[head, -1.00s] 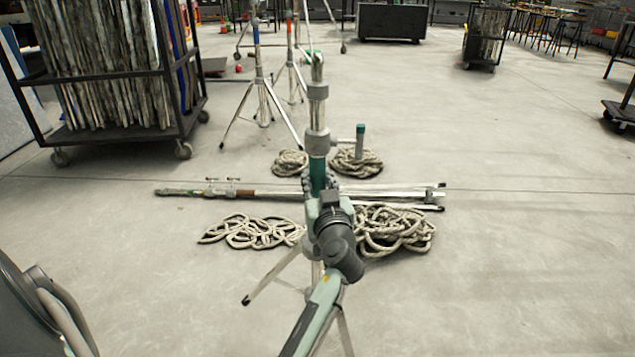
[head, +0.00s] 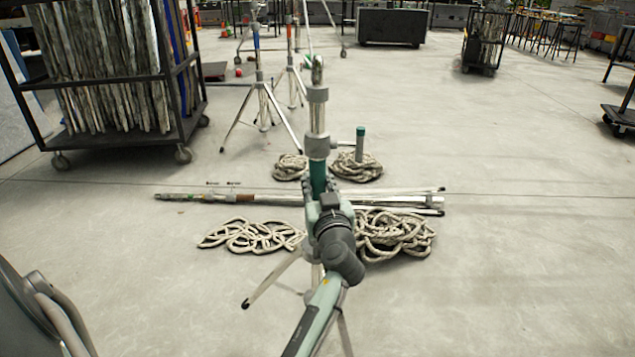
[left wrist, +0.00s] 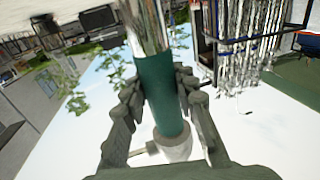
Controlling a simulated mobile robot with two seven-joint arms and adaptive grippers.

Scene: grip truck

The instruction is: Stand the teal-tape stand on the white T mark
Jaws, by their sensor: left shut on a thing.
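The teal-tape stand (head: 317,118) is a silver tripod stand with grey collars, upright in the middle of the head view. My left gripper (head: 318,188) is shut around its teal band, which shows large between the fingers (left wrist: 160,92) in the left wrist view. One leg of the stand (head: 272,279) reaches down to the left; the arm hides part of the base. I cannot tell whether its feet touch the floor. The white T mark does not show in either view. My right gripper is not in view.
Rope coils (head: 252,233) lie to the left of the stand, with another heap (head: 393,234) to its right. Long poles (head: 270,197) lie across the floor behind it. Other stands (head: 258,85) and a loaded cart (head: 168,130) stand farther back. Floor at right is clear.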

